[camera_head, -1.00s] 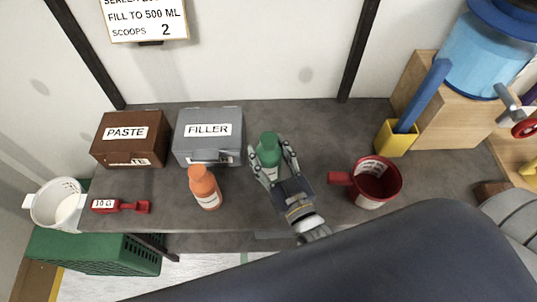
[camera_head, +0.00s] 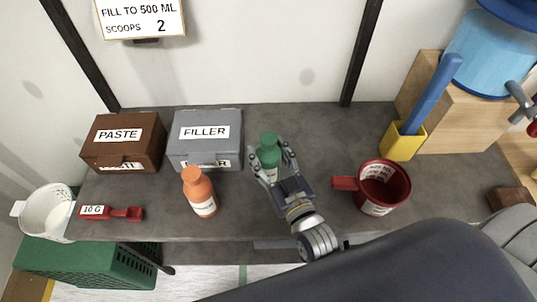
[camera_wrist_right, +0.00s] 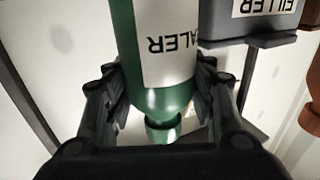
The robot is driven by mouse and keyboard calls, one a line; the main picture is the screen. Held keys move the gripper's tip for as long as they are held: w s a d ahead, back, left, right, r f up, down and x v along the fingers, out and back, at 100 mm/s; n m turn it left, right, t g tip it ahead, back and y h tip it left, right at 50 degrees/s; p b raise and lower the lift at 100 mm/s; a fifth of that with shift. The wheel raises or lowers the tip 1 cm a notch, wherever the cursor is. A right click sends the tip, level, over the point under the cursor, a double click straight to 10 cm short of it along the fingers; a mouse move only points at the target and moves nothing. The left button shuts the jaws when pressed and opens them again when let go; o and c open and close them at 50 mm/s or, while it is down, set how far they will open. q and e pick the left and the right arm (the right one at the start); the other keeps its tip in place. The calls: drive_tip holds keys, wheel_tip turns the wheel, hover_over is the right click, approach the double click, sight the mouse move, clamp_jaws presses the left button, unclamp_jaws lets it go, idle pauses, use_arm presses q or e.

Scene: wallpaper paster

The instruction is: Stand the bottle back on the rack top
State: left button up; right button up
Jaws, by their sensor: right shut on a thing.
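A green bottle (camera_head: 269,153) with a green cap is upright among the objects on the grey rack top (camera_head: 320,140). My right gripper (camera_head: 270,170) is shut on it, with a finger on either side. In the right wrist view the bottle (camera_wrist_right: 150,85) appears upside down between the dark fingers, its white label ending in "ALER". The bottle's base is hidden by the gripper in the head view, so I cannot tell whether it touches the rack top. My left gripper is not in view.
A grey FILLER box (camera_head: 205,150) and an orange bottle (camera_head: 199,193) stand left of the bottle. A brown PASTE box (camera_head: 123,150) is farther left. A red mug (camera_head: 383,190) stands to the right, near a yellow holder (camera_head: 402,145). Bare rack top lies behind the gripper.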

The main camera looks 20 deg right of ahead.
drive_tip(key=o, duration=1.4)
drive_tip(key=shift+f, duration=0.1)
drive_tip(key=s+d+b, duration=0.1)
drive_tip(key=s+b, duration=0.1)
drive_tip(key=s, duration=1)
drive_tip(key=shift+d, duration=0.15)
